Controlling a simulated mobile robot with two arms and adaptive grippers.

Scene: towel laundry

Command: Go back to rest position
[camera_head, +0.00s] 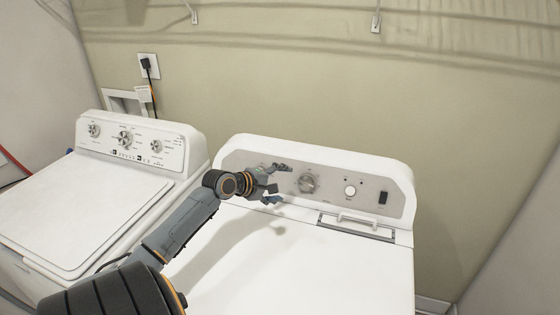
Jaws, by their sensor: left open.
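My left gripper (282,184) is open and empty in front of the control panel (335,188) of the right white machine (335,262). Its fingers point right, toward the large round knob (308,182), and appear a little short of it. I cannot tell whether a fingertip touches the panel. My left arm comes in from the bottom left and covers part of the machine's top. My right gripper is not in view.
A second white machine (85,205) with several knobs stands to the left, its lid shut. A recessed handle or vent (357,226) is on the right machine's top. A wall outlet with a plug (148,66) is behind.

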